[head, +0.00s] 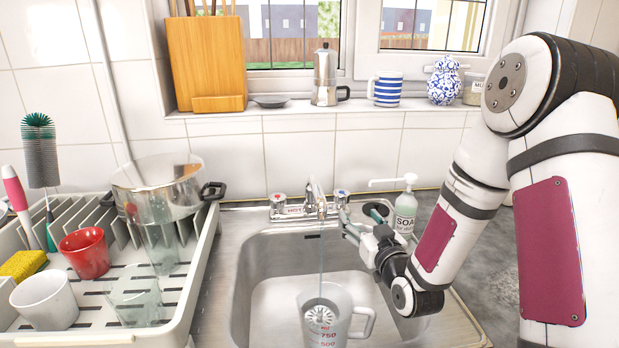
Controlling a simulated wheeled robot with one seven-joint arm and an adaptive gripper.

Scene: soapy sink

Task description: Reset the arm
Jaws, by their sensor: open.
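My gripper (352,226) is over the right back part of the sink (262,256), close to the faucet and the soap bottle. Its fingers point up and left toward the faucet and look empty. My arm comes in from the right side. The faucet (316,195) stands at the back of the sink, and a thin stream of water falls from it. A clear measuring jug (345,310) with red marks stands in the sink under the stream. I cannot tell whether the fingers touch the faucet handle.
A white soap pump bottle (405,212) stands right behind my gripper. A dish rack (205,255) on the left holds a steel pot (160,182), a red cup (84,253), a white cup (45,300) and glasses.

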